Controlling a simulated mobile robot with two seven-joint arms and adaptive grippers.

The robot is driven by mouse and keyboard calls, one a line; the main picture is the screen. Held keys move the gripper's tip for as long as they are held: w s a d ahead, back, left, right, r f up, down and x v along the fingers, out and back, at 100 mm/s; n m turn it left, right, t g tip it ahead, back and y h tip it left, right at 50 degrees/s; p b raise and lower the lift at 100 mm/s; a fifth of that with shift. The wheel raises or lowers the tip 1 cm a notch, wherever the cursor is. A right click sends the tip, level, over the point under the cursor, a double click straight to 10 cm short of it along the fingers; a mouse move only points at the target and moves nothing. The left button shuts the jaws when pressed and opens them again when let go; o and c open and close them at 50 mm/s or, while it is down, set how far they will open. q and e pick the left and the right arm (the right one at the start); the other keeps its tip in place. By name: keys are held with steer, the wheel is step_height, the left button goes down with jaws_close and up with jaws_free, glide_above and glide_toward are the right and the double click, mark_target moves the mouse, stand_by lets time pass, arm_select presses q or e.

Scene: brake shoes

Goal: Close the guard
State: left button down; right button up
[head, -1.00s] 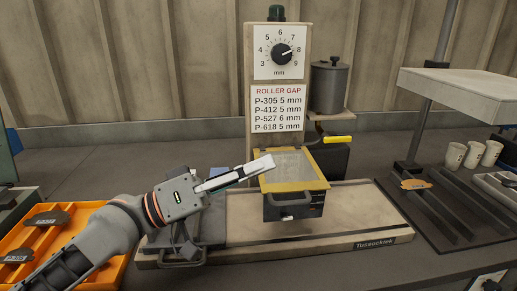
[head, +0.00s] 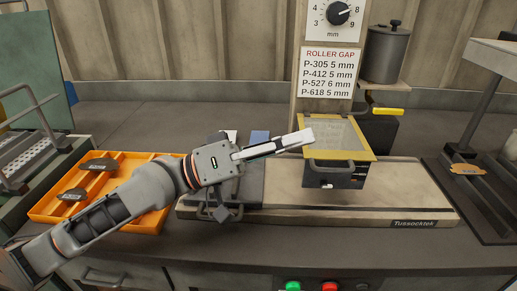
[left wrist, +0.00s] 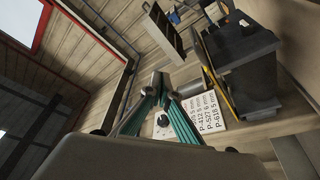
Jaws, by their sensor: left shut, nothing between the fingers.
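The guard (head: 344,132) is a yellow-framed, see-through panel on the dark roller box (head: 335,180) at right of centre in the head view. It lies across the top of the box, with a grey handle at the front. I cannot tell whether it is fully down. My left gripper (head: 308,137) is shut and empty, its tips overlapping the guard's left edge; contact is unclear. In the left wrist view, the fingers (left wrist: 163,92) converge beside a dark box with a yellow edge (left wrist: 215,82). My right gripper is not in view.
An orange tray (head: 45,210) with dark brake shoes stands at left. A roller gap sign (head: 329,72) and dial (head: 338,13) rise behind the guard. A yellow-handled lever (head: 388,111) and grey canister (head: 386,52) are right of it. The pale base (head: 410,200) is clear at right.

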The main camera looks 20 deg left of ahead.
arm_select(q)
steer(key=v, duration=1)
steer(key=shift+s+a, duration=0.15)
steer(key=shift+a, duration=0.25)
